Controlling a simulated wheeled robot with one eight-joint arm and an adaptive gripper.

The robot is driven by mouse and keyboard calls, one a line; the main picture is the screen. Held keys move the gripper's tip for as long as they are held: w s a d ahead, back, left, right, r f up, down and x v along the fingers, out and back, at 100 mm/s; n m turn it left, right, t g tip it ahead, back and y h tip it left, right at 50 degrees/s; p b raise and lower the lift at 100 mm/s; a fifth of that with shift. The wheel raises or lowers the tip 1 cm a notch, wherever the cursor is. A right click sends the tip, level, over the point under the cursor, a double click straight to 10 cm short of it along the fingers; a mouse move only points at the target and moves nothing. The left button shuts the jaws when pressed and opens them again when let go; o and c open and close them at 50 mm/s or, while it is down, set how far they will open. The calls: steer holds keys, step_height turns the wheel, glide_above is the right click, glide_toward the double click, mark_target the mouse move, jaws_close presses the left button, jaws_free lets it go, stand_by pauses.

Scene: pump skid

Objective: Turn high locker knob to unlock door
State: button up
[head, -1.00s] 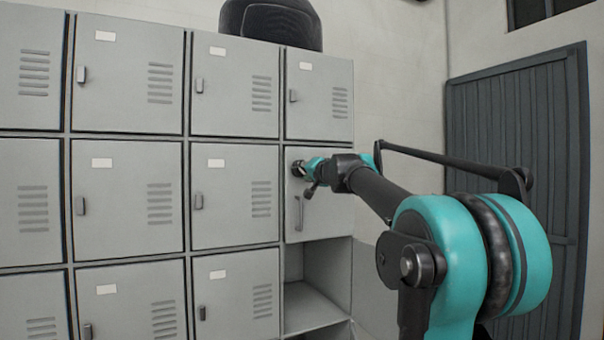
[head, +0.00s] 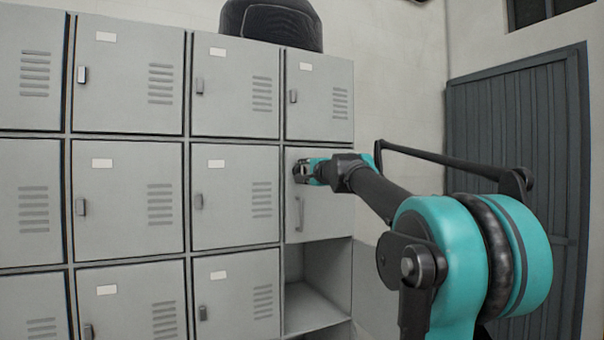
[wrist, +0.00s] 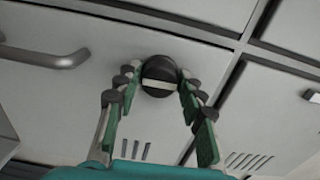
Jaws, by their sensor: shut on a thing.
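The high locker door (head: 325,215) is in the right column of the locker bank, closed, with a vertical bar handle (head: 299,214) low on its left side. In the wrist view, the round dark knob (wrist: 161,70) with a pale bar across it sits on the door's face (wrist: 75,85), and the handle (wrist: 42,57) is to the left. My gripper (wrist: 159,77) has its two fingers on either side of the knob, shut on it. In the head view, my gripper (head: 302,171) is at the door's upper left and hides the knob.
Closed grey lockers (head: 125,80) fill the left and centre. An open empty compartment (head: 318,305) is below the door. A dark rounded object (head: 270,22) sits on top. A dark slatted door (head: 510,150) stands at the right.

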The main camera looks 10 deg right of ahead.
stand_by(0.3)
steer(key=o, duration=1.2)
steer(key=shift+c, duration=0.2)
steer(key=v, duration=1.2)
